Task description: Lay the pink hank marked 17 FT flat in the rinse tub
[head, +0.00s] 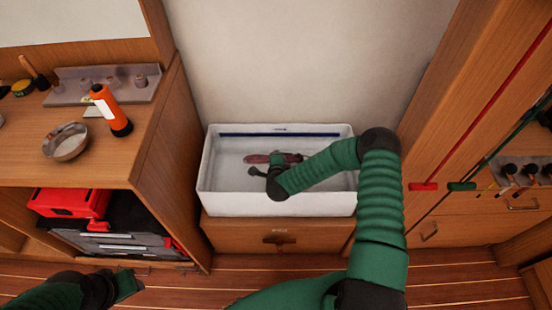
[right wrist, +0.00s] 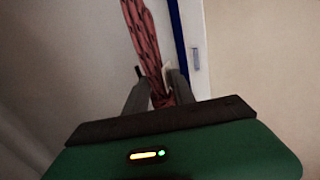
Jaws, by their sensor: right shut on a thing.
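The rinse tub (head: 204,178) is a white open box on a wooden cabinet, with a dark blue line along its far inner wall. The pink hank (head: 256,158) is inside the tub's outline, partly hidden by my right arm. My right gripper (head: 270,172) is over the tub. In the right wrist view the pink hank (right wrist: 143,38) stretches away from the gripper (right wrist: 158,88), whose fingers are shut on its near end. A small pale piece shows beside it; no marking is readable. My left gripper (head: 128,285) is low at the bottom left, its fingers unclear.
A wooden counter (head: 120,158) at left carries an orange bottle (head: 111,110) and a metal bowl (head: 66,142). A red case (head: 70,203) sits below. Red and green lines (head: 480,110) run along the right cabinet. A wall rises behind the tub.

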